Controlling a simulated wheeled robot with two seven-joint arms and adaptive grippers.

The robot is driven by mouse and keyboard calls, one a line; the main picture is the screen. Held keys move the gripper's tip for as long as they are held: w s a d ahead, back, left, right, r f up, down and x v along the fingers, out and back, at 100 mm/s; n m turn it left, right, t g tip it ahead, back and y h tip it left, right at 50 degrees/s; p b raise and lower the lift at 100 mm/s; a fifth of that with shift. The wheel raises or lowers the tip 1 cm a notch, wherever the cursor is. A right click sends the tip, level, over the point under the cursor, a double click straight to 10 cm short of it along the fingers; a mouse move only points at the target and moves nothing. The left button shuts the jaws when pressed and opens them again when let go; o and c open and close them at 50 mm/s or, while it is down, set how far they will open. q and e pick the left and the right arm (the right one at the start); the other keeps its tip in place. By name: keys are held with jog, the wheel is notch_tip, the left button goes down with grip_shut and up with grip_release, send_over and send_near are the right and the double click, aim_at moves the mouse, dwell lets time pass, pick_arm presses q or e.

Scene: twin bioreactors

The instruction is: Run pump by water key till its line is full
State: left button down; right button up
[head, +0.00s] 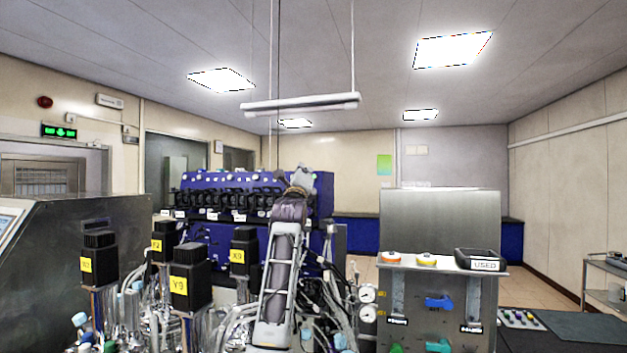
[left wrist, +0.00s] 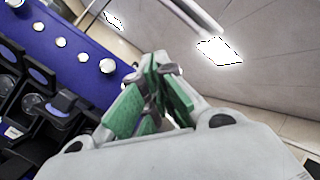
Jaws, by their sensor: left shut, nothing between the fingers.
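A blue cabinet (head: 225,190) stands at the back with a row of black pump heads (head: 235,204) and pale round knobs or keys above them. Which one is the water key, and whether its line holds liquid, cannot be read. In the left wrist view the blue panel (left wrist: 68,18) shows several white round keys (left wrist: 107,66) and black pumps (left wrist: 62,103). My left gripper (head: 300,177) is raised in front of the cabinet's right part. Its green-padded fingers (left wrist: 160,72) are shut and empty near the keys; contact cannot be told. My right gripper is out of view.
Black motors with yellow labels (head: 191,285) and tubing crowd the front left. A steel panel (head: 440,217) stands at right, with a black bin marked USED (head: 478,259) on its ledge. A lamp bar (head: 300,104) hangs above. Open floor shows at far right.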

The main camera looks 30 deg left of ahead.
pick_arm(q)
jog(key=shift+s+d+r, duration=0.15)
jog(key=shift+s, duration=0.45)
jog(key=shift+s+d+r, duration=0.15)
jog(key=shift+s, duration=0.4)
jog(key=shift+w+a, duration=0.1)
jog(key=shift+w, duration=0.15)
jog(key=shift+w+a+f+p, duration=0.2)
jog(key=shift+w+p, duration=0.15)
jog(key=shift+w, duration=0.3)
jog(key=shift+w+a+f+p, duration=0.1)
jog(key=shift+w+f+p, duration=0.1)
jog(key=shift+w+p, duration=0.3)
jog(key=shift+w+a+f, duration=0.15)
jog(key=shift+w, duration=0.45)
jog(key=shift+w+a+f, duration=0.1)
jog(key=shift+w+f, duration=0.05)
jog(key=shift+w, duration=0.45)
jog(key=shift+w+a+f, duration=0.15)
jog(key=shift+w, duration=0.45)
jog(key=shift+s, duration=0.15)
dwell(0.3)
jog(key=s, duration=0.2)
jog(key=s+d, duration=0.1)
jog(key=shift+d+r, duration=0.1)
jog(key=shift+r, duration=0.3)
